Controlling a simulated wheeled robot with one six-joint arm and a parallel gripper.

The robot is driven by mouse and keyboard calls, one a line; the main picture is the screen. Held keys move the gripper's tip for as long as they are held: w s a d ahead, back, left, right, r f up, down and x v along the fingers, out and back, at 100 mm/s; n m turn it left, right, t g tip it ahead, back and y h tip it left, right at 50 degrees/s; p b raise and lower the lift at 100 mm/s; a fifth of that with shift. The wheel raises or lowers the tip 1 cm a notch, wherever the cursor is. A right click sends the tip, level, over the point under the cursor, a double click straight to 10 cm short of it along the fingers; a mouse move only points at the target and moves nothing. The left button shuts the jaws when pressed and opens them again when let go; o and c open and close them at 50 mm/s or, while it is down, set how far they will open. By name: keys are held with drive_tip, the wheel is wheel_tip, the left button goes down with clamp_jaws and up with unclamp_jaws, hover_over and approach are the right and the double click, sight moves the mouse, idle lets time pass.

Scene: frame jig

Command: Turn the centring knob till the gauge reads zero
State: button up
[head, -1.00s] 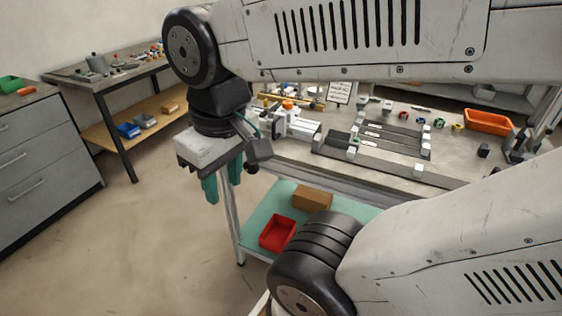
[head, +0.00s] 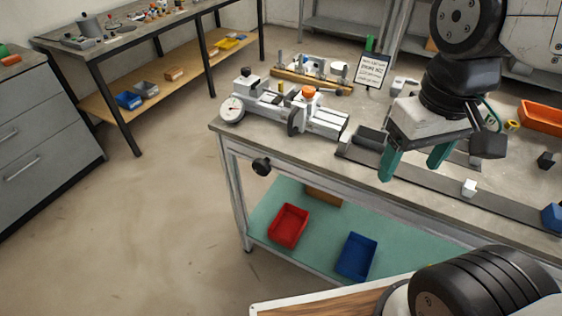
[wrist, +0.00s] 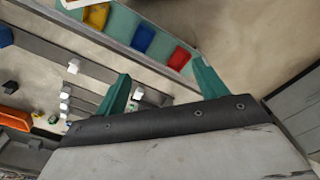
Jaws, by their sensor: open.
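A white dial gauge (head: 232,109) is at the left end of a grey-and-white centring fixture (head: 318,118) on the bench's left end. Its reading is too small to make out. A black round knob (head: 262,166) sticks out below the bench's front edge, and an orange-topped knob (head: 309,92) is on the fixture. I cannot tell which is the centring knob. My gripper (head: 415,166) is open and empty, its teal fingers pointing down, right of the fixture and apart from both knobs. In the wrist view my gripper (wrist: 160,88) has nothing between its fingers.
A sign (head: 372,71) stands behind the fixture. Dark rails with a white block (head: 469,187) lie right of it. Red (head: 288,226) and blue (head: 356,256) bins sit on the lower shelf. The floor left of the bench is clear.

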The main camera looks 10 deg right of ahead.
drive_tip(key=w+a+f+n+g+h, duration=0.4)
drive_tip(key=w+a+f+n+h, duration=0.15)
drive_tip(key=f, duration=0.25)
drive_tip(key=n+t+h, duration=0.5)
drive_tip(key=n+t, duration=1.3)
drive_tip(key=n, duration=0.4)
approach(259, 171)
drive_tip(key=x, duration=1)
drive_tip(key=shift+w+d, duration=0.35)
drive_tip(key=shift+w, duration=0.05)
drive_tip(key=shift+c, duration=0.2)
drive_tip(key=c, duration=0.9)
